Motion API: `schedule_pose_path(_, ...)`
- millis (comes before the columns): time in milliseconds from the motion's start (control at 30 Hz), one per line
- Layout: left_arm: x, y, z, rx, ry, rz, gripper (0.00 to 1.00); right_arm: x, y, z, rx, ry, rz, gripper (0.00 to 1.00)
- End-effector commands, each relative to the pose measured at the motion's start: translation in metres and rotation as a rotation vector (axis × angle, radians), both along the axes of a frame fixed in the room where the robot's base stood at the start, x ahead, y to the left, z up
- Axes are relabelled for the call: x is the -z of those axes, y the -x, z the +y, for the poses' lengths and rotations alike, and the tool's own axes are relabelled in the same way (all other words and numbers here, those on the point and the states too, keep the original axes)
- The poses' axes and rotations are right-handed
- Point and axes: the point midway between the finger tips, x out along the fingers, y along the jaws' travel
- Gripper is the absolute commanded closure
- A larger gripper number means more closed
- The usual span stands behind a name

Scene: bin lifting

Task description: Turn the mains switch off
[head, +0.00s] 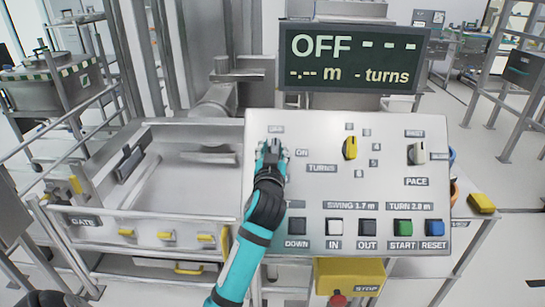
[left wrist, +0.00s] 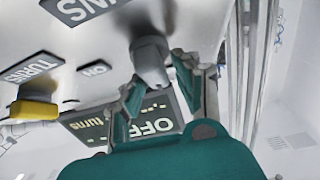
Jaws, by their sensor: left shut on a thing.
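The mains switch is a grey knob (left wrist: 151,60) at the upper left of the sloped control panel (head: 325,180). My left gripper (head: 272,150) is at that spot, and its fingers (left wrist: 160,85) are shut on the knob, one on each side. In the head view the gripper mostly hides the knob. An ON label (head: 301,153) is right of the gripper and a small label is above it. The dark display (head: 350,58) reads OFF with dashes for metres and turns. My right gripper is not in view.
The panel also has a yellow turns knob (head: 350,148), a pale pace knob (head: 417,153) and a row of buttons, with green START (head: 403,228) and blue RESET (head: 434,228). A red stop button (head: 337,300) is below. A railed metal tray (head: 190,150) stands left.

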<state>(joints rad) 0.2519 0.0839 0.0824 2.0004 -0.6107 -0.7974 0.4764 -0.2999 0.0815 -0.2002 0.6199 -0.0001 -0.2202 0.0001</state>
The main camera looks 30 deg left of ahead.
Motion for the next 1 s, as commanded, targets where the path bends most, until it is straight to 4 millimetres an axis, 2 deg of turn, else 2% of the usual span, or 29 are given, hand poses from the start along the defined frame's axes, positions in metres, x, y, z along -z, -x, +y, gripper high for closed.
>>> schedule_pose_path(33,0.0028,-0.0020,-0.0050,-0.004,0.026,-0.017,1.00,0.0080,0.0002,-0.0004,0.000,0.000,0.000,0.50)
schedule_pose_path(100,0.0018,-0.0018,-0.0051,-0.019,0.040,-0.025,1.00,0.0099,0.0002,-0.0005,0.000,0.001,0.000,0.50)
schedule_pose_path(433,-0.0004,-0.0015,-0.0042,-0.029,0.047,-0.027,1.00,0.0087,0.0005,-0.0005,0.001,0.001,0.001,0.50)
schedule_pose_path(467,-0.0004,-0.0015,-0.0041,-0.029,0.047,-0.027,0.75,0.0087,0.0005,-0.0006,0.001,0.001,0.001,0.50)
schedule_pose_path(633,-0.0002,-0.0012,-0.0030,-0.032,0.045,-0.026,0.54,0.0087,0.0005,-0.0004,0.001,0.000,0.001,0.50)
schedule_pose_path(867,0.0002,-0.0006,-0.0021,-0.034,0.043,-0.024,0.54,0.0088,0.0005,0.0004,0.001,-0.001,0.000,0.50)
schedule_pose_path(1000,0.0012,0.0060,-0.0069,-0.033,0.044,-0.023,0.54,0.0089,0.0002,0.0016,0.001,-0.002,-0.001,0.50)
